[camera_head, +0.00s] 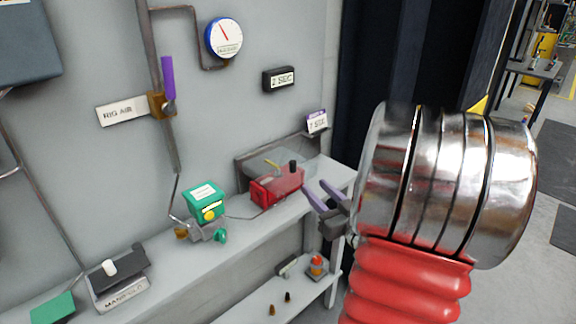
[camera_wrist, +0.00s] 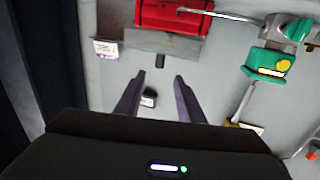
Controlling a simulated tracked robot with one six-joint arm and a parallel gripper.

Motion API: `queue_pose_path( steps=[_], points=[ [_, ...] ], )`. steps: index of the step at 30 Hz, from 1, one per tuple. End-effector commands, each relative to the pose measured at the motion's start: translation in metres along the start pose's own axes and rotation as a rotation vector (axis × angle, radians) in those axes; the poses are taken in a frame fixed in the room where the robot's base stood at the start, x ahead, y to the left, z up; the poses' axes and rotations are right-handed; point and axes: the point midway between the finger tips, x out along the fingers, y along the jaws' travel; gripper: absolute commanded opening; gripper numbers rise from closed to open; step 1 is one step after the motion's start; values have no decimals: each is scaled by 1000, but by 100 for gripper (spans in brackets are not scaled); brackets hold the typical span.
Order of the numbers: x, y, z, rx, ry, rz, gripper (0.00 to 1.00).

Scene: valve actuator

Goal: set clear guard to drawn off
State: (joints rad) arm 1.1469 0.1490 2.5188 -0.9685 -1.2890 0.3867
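The clear guard (camera_head: 275,168) is a see-through cover over the red unit (camera_head: 275,188) on the bench in the head view. A small black knob (camera_head: 292,165) stands at it, near the red unit's right end. In the wrist view the red unit (camera_wrist: 172,16) is at the top edge, with a greyish see-through panel (camera_wrist: 165,42) below it and the black knob (camera_wrist: 163,60). My gripper (camera_head: 315,187) is open and empty just right of the red unit. In the wrist view its purple fingertips (camera_wrist: 159,78) lie either side of the knob's line, apparently short of it.
A green-topped valve actuator (camera_head: 204,201) stands left of the red unit, with a thin line between them. A manifold box (camera_head: 118,284) is at the bench's left. A small tag (camera_head: 317,122) stands behind. The wall carries a gauge (camera_head: 224,37) and a purple-handled valve (camera_head: 168,80).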

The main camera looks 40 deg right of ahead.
Motion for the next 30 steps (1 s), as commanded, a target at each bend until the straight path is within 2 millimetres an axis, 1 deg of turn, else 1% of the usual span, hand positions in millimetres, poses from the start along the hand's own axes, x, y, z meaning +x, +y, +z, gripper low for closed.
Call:
queue_pose_path(
  steps=[9, 14, 20, 30],
  points=[
    [1, 0, 0, -1, 0, 0, 35],
    [7, 0, 0, -1, -1, 0, 35],
    [28, -2, 0, -1, 0, -3, 35],
    [79, -1, 0, -2, 0, -3, 35]
  ],
)
